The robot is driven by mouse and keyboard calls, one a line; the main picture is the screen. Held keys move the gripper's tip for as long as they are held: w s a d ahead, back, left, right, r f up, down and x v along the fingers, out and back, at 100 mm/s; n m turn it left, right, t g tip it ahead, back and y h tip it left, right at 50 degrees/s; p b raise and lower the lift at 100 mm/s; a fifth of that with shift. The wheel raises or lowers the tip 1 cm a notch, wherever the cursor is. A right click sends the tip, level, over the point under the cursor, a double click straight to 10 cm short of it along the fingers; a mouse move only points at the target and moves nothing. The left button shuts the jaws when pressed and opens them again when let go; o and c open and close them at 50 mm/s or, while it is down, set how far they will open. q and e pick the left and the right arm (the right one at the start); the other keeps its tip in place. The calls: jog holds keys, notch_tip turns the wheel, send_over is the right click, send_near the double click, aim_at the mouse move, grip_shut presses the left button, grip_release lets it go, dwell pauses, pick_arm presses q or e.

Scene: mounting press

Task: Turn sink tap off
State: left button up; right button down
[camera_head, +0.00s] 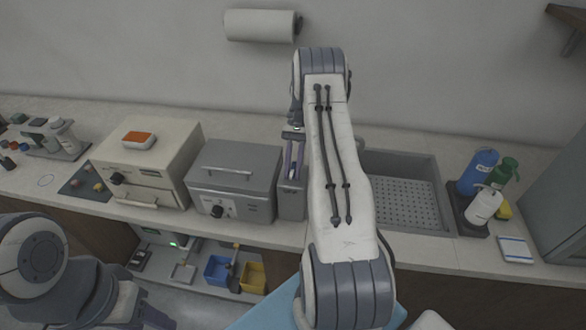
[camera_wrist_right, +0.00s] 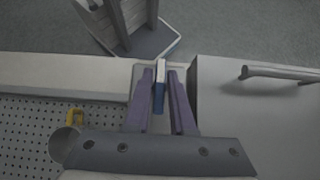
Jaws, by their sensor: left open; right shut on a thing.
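The sink (camera_head: 400,190), a grey basin with a perforated floor, is right of centre in the head view, partly behind my right arm. A small grey curved piece (camera_head: 361,143) at its back left edge may be part of the tap. The tap handle cannot be made out. My right gripper (camera_head: 293,165) points down left of the sink; the wrist view shows its fingers (camera_wrist_right: 160,95) shut on a slim blue-and-white thing (camera_wrist_right: 159,85), apart from the sink. My left gripper (camera_head: 150,317) is open at the bottom left, partly cut off by the frame.
A grey boxy appliance (camera_head: 236,170) and a cream one (camera_head: 150,150) stand left of the sink. Bottles (camera_head: 478,172) and a white dispenser (camera_head: 484,206) stand to its right. Blue (camera_head: 217,268) and yellow (camera_head: 253,277) bins sit below the counter. The wrist view shows a yellow piece (camera_wrist_right: 75,117) over the sink.

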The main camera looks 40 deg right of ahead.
jog(key=shift+w+d+r, duration=0.1)
jog(key=shift+w, duration=0.1)
jog(key=c, duration=0.9)
grip_release()
jog(key=shift+s, duration=0.1)
